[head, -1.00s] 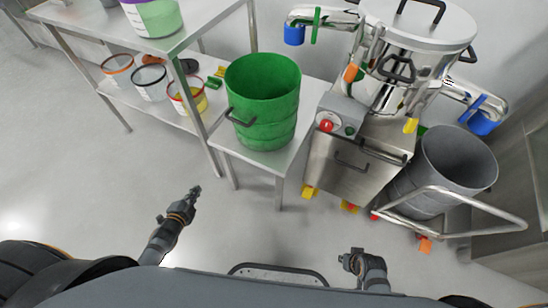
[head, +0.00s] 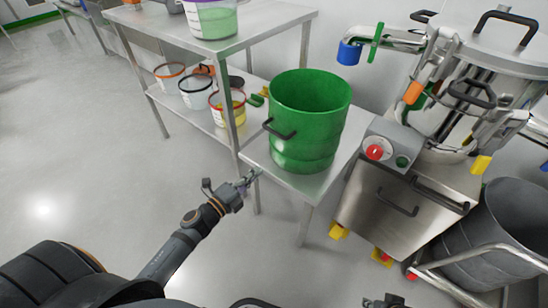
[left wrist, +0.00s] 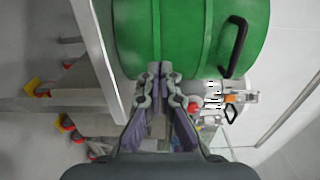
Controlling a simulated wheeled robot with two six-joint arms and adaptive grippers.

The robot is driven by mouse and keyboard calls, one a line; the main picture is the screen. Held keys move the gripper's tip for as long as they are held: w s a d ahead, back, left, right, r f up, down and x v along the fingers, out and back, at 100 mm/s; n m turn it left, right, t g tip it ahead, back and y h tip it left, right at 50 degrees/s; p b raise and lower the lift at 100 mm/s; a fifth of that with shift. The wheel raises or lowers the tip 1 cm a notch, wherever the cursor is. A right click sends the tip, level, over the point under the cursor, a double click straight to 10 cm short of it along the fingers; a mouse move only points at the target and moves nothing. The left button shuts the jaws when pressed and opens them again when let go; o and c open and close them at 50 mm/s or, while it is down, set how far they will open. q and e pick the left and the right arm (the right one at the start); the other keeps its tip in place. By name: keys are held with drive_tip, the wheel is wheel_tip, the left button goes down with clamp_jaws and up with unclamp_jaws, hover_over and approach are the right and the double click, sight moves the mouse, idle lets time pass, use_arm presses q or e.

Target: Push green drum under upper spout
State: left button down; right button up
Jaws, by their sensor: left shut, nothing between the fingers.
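The green drum (head: 305,125) stands upright and open-topped on a low steel table (head: 335,167). A black handle (head: 280,131) is on its side. The upper spout (head: 350,52), with a blue end, sticks out left from the steel machine, right of and behind the drum. My left gripper (head: 252,177) is shut and empty by the table's near-left edge, left of the drum. In the left wrist view, its fingertips (left wrist: 160,72) point at the green wall (left wrist: 185,30); I cannot tell if they touch. My right gripper (head: 384,302) is mostly cut off at the bottom edge.
A taller steel rack (head: 225,45) with several buckets stands left of the drum. The machine's control box (head: 390,150) with a red button is right of the low table. A grey drum (head: 510,225) sits in a trolley at the right. Floor is clear at left.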

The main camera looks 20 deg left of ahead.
sight(280, 152)
use_arm(q)
drive_tip(key=x, duration=0.8)
drive_tip(key=shift+p, duration=0.35)
drive_tip(key=shift+w+d, duration=0.25)
drive_tip(key=shift+w, duration=0.25)
use_arm(e)
drive_tip(key=shift+s+d+r+g, duration=0.2)
drive_tip(key=shift+r+g, duration=0.1)
drive_tip(key=shift+r, duration=0.25)
